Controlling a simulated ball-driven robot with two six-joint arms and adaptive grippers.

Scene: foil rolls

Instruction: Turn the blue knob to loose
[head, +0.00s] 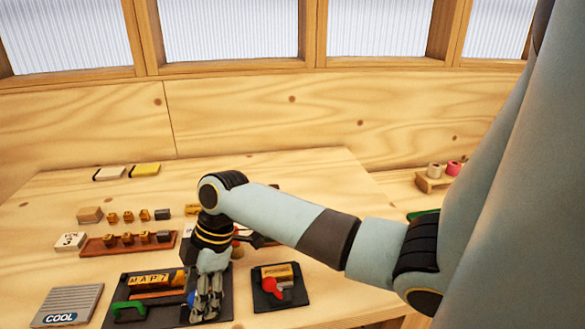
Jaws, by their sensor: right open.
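The blue knob (190,298) shows as a small blue patch at the left side of my right gripper's fingers, and most of it is hidden behind them. My right gripper (205,308) points down over the right part of this plate, at the knob. It is open; I cannot tell whether the fingers touch the knob. My left gripper is not in view.
A small black plate with a red-handled piece (270,286) lies to the right. A grey ribbed pad marked "COOL" (68,305) lies at the left. A brown tray (98,247) of brass blocks is behind.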

